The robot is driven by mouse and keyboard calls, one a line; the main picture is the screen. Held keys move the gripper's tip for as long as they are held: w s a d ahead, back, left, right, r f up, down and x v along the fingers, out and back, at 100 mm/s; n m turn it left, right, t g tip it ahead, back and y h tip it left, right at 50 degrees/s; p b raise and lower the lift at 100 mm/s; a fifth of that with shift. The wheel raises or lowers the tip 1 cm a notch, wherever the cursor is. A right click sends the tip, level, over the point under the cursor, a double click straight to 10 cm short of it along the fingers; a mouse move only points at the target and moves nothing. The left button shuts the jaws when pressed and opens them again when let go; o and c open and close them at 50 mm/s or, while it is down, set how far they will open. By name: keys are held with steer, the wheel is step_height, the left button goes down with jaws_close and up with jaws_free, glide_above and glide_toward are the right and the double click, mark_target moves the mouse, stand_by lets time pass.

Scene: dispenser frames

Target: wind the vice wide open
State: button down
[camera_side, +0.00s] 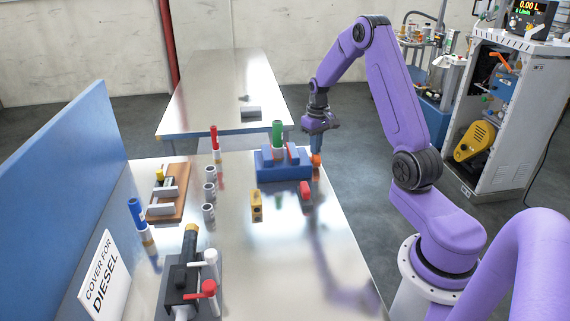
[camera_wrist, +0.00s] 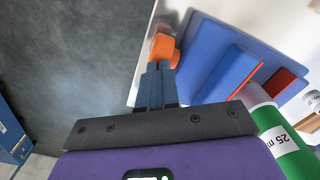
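The vice (camera_side: 283,171) is a blue block with red-faced jaws near the right edge of the metal table. A green cylinder (camera_side: 278,133) stands upright between the jaws; in the wrist view the cylinder (camera_wrist: 280,145) carries a "25 m…" label. An orange handle (camera_side: 316,160) is at the vice's right end; the handle (camera_wrist: 163,47) also shows at the fingertips in the wrist view. My gripper (camera_side: 315,152) points down at it, its blue fingers (camera_wrist: 157,72) close together. The tips overlap the handle in view; whether they grip it is unclear.
A dark fixture with levers (camera_side: 190,280) is at the front. Open floor is right of the table.

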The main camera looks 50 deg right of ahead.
steer(key=shift+s+a+f, duration=0.1)
steer(key=shift+s+f, duration=0.05)
steer(key=shift+s, duration=0.1)
steer(key=shift+w+r, duration=0.15)
steer(key=shift+r, duration=0.8)
steer(key=shift+s+a, duration=0.45)
steer(key=shift+s, duration=0.05)
steer(key=shift+r, duration=0.1)
steer(key=shift+r, duration=2.45)
